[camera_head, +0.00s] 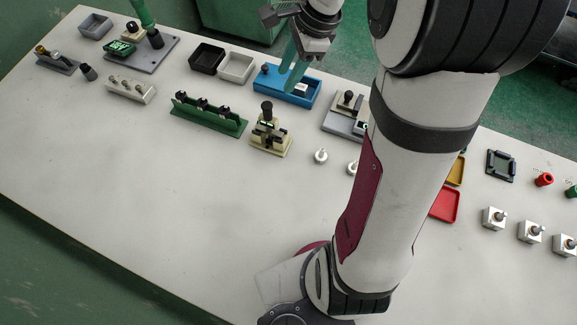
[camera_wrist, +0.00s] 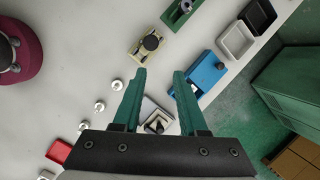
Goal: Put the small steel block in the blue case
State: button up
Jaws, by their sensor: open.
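The blue case (camera_head: 270,84) lies near the far edge of the table in the head view, and it also shows in the wrist view (camera_wrist: 209,70). A small pale block (camera_head: 301,89), which looks like the steel block, sits in the right part of its recess. My gripper (camera_head: 288,82) is over the case in the head view, with its green fingers pointing down. In the wrist view its two fingers (camera_wrist: 160,73) are apart with nothing between them. The right finger partly covers the near end of the case there. I cannot tell whether a finger touches the case.
A black tray (camera_head: 207,58) and a white tray (camera_head: 236,67) stand left of the case. A grey fixture (camera_head: 341,122) stands right of it, and a cream fixture (camera_head: 270,138) stands nearer. A green rack (camera_head: 208,115) is at left. The table's front left is clear.

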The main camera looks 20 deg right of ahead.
jog(key=s+a+n, duration=0.3)
jog(key=s+n, duration=0.1)
jog(key=s, duration=0.4)
jog(key=s+a+n+g+h, duration=0.1)
jog(key=s+a+n, duration=0.3)
jog(key=s, duration=0.3)
jog(key=s+a+r+n, duration=0.1)
jog(key=s+a+n, duration=0.2)
jog(key=s+n, duration=0.3)
jog(key=s, duration=0.2)
jog(key=shift+s+a+g, duration=0.15)
jog(key=shift+s+g, duration=0.2)
jog(key=shift+g, duration=0.05)
jog(key=shift+r, duration=0.1)
